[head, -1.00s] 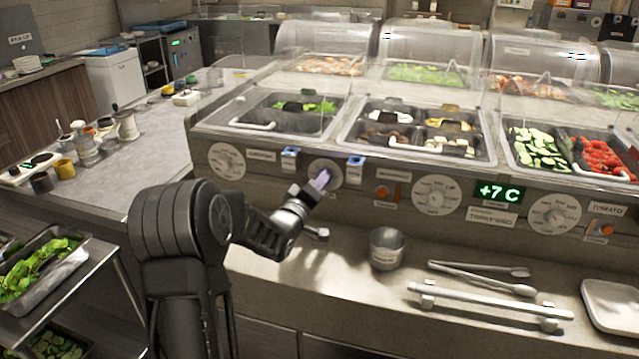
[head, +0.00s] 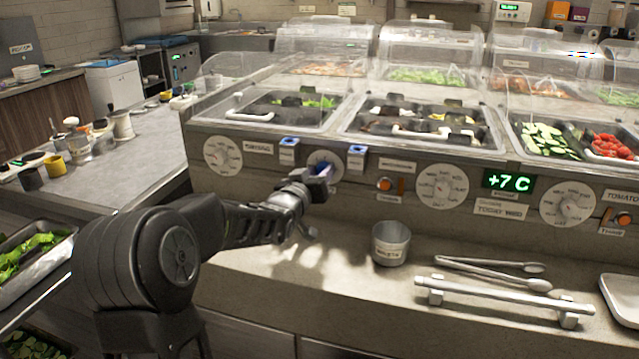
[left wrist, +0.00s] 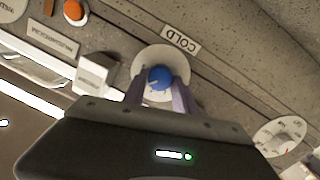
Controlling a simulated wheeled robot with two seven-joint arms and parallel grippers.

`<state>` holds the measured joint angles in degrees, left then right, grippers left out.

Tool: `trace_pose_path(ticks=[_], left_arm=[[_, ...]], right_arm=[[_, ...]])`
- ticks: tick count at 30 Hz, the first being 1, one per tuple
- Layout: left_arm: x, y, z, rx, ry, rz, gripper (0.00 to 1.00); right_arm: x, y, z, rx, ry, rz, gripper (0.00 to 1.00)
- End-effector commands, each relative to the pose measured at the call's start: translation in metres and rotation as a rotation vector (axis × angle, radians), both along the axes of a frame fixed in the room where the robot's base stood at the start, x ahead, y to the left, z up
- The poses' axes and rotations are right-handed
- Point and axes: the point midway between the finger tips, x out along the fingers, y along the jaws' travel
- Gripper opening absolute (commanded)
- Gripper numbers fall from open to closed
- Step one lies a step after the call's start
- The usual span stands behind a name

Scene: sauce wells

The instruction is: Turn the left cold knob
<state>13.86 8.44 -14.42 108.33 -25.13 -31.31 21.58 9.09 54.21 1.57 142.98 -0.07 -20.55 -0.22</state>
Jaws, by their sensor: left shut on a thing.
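The left cold knob is a blue round knob (left wrist: 159,78) on a white dial plate, beside a label reading COLD in the left wrist view. In the head view its pale dial plate (head: 325,160) shows on the counter's front panel, with the knob mostly hidden by my gripper. My left gripper (head: 322,172) is at the panel, its fingers shut around the knob. In the left wrist view the two fingers (left wrist: 159,92) sit on either side of the blue knob. My right gripper is in neither view.
Two blue-and-white blocks (head: 289,150) (head: 356,158) flank the dial on the panel. A gauge (head: 222,156) is to its left, an orange button (head: 386,185) to its right. A metal cup (head: 391,243), tongs (head: 490,270) and a bar (head: 505,301) are on the lower ledge.

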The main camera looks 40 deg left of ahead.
Motion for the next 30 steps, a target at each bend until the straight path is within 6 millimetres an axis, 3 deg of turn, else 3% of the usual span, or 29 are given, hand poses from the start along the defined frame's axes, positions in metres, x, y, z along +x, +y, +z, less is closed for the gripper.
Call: trace_pose_path(ticks=[6, 20, 21, 28, 30], left_arm=[[0.0001, -0.0004, -0.0011, 0.070, 0.025, 0.000, 0.00], [0.0001, -0.0003, 0.0002, 0.086, 0.031, 0.000, 0.00], [0.0002, -0.0004, 0.0003, 0.086, 0.031, 0.000, 0.37], [0.0002, -0.0003, 0.0003, 0.086, 0.030, 0.000, 0.55], [0.0002, -0.0003, 0.0003, 0.086, 0.030, 0.000, 0.55]], right_arm=[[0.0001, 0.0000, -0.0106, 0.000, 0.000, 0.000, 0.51], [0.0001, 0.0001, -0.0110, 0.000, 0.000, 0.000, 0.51], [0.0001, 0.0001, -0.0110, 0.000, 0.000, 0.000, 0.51], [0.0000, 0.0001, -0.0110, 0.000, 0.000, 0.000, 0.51], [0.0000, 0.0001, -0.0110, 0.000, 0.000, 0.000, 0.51]])
